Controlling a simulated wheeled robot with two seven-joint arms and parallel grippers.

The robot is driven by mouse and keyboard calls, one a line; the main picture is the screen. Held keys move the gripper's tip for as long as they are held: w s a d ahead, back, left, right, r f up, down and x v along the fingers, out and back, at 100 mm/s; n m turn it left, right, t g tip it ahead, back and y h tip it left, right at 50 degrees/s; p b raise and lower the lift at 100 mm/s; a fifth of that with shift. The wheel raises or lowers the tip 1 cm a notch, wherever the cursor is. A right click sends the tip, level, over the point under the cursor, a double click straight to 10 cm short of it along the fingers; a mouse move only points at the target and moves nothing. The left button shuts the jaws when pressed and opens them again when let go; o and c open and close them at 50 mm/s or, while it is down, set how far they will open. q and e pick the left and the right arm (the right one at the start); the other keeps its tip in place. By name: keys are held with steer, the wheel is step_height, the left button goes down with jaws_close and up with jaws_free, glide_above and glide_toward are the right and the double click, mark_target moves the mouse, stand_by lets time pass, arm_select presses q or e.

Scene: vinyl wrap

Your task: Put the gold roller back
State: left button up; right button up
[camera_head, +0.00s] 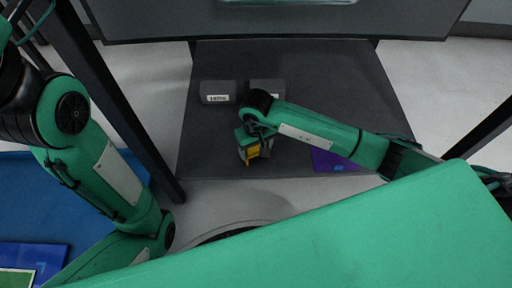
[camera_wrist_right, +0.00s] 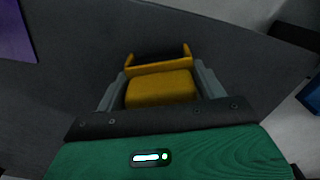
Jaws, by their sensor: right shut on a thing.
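The gold roller (camera_head: 253,153) is at my right gripper (camera_head: 249,148), over the front part of the dark grey shelf (camera_head: 215,135). In the right wrist view the gold roller (camera_wrist_right: 160,88) is a yellow block with a yellow frame beyond it. The fingers of my right gripper (camera_wrist_right: 160,85) are on both of its sides, shut on it. Whether the roller touches the shelf I cannot tell. My left arm is at the left of the head view; its gripper does not show.
Two dark grey boxes, a left one (camera_head: 218,92) with a white label and a right one (camera_head: 267,86) partly behind my arm, stand on the shelf. A purple sheet (camera_head: 330,161) lies at its front right. A black table frame post (camera_head: 115,95) rises at left.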

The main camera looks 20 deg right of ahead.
steer(key=shift+f, duration=0.35)
steer(key=shift+f+b, duration=0.3)
steer(key=shift+b, duration=0.15)
steer(key=shift+c, duration=1.1)
steer(key=o, duration=1.1)
steer(key=shift+f, duration=0.1)
